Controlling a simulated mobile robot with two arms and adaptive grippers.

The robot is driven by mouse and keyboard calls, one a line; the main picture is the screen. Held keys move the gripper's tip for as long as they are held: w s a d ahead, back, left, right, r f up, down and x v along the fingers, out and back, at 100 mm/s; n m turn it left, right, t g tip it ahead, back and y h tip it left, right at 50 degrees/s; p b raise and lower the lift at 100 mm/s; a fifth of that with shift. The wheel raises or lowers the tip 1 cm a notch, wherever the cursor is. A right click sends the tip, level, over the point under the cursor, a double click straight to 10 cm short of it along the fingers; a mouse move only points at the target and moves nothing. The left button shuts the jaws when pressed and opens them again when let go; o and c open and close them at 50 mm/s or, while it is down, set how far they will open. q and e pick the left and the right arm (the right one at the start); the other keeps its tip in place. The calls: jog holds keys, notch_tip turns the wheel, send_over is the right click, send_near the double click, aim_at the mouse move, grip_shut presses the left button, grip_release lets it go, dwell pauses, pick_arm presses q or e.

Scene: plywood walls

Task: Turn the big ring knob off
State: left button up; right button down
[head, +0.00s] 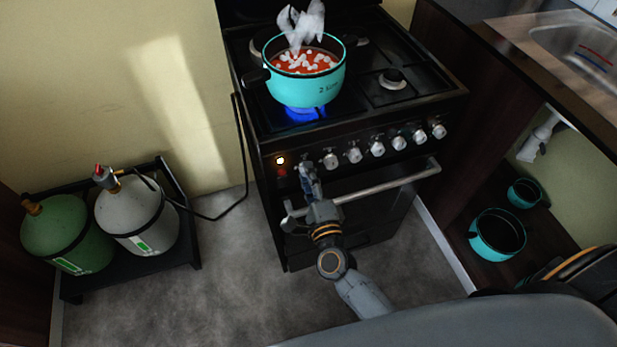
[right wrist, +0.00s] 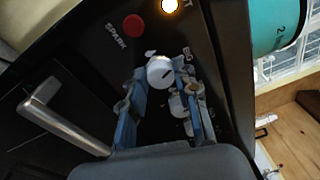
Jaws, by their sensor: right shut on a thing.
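The big ring knob (right wrist: 160,72) is a round pale knob beside the letters "BIG", at the left end of the row on the black stove front (head: 360,185). In the right wrist view it sits between my blue right gripper fingers (right wrist: 160,80), which are shut on it. In the head view my right gripper (head: 306,172) reaches up to the stove front and hides this knob. A blue flame (head: 306,113) burns under the turquoise pot (head: 308,92), which holds red food with white pieces and gives off steam. My left gripper is not in view.
Several other knobs (head: 377,149) run to the right. The oven handle bar (head: 385,188) lies below them. A red spark button (right wrist: 133,25) is beside the held knob. Two gas cylinders (head: 137,215) stand in a rack at left. Turquoise pots (head: 478,241) sit on the right shelf.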

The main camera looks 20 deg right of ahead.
jog(key=shift+m+b, duration=0.3)
jog(key=shift+m, duration=2)
jog(key=c, duration=1)
grip_release()
jog(key=shift+s, duration=0.1)
jog(key=s, duration=1.2)
jog(key=shift+a, duration=0.25)
jog(key=shift+w, duration=0.1)
